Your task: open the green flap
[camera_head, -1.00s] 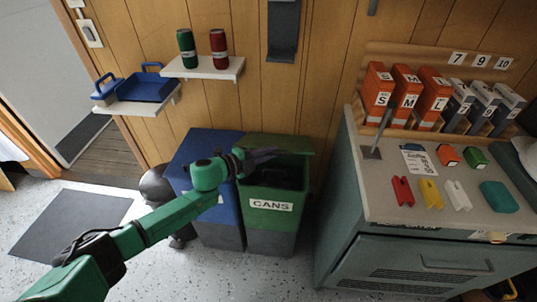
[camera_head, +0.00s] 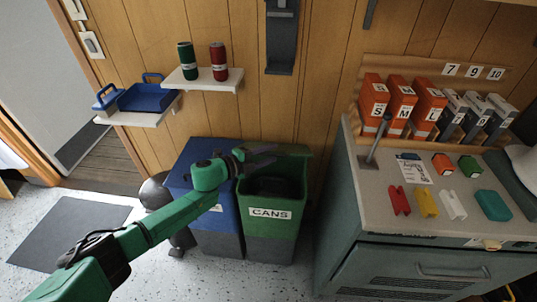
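The green bin (camera_head: 271,228) labelled CANS stands on the floor beside a blue bin. Its green flap (camera_head: 292,160) is raised at the back of the bin's top, leaning against the wall side, and the dark inside of the bin shows below it. My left gripper (camera_head: 268,156) is in front of the flap, over the bin's back left part. Its two dark fingers look spread apart with nothing between them. I cannot tell whether a finger touches the flap. My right gripper is not in view.
The blue bin (camera_head: 216,229) stands left of the green one, partly behind my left arm. A white shelf (camera_head: 203,80) with two cans hangs above. A grey cabinet (camera_head: 420,262) with a worktop is close on the right.

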